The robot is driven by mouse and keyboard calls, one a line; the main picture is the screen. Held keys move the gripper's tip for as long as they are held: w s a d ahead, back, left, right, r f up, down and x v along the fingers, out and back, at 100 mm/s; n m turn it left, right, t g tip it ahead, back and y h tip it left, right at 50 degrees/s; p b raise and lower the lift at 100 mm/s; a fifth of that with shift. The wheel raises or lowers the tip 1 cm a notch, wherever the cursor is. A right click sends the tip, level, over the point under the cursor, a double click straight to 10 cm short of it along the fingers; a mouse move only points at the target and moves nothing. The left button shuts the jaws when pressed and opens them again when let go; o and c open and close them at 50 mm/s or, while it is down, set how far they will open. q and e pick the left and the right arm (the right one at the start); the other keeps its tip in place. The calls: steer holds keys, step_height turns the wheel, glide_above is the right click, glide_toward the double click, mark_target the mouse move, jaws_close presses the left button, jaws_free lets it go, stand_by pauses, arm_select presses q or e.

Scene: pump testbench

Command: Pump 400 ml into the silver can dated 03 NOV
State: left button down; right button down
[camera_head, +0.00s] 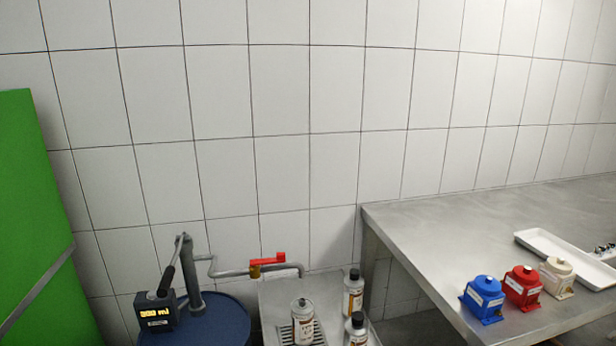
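A grey hand pump (191,275) stands on a blue drum (228,325) at the lower left. Its display box (156,312) shows orange digits that look like 300 ml. A pipe runs right to a spout (295,268) with a red valve handle (267,259). Neither gripper shows.
A steel table (430,235) fills the right. On it are a blue box (484,300), a red box (522,288), a cream box (557,278) and a white tray (550,247). The table's left part is bare. A green panel (35,210) stands at the left edge.

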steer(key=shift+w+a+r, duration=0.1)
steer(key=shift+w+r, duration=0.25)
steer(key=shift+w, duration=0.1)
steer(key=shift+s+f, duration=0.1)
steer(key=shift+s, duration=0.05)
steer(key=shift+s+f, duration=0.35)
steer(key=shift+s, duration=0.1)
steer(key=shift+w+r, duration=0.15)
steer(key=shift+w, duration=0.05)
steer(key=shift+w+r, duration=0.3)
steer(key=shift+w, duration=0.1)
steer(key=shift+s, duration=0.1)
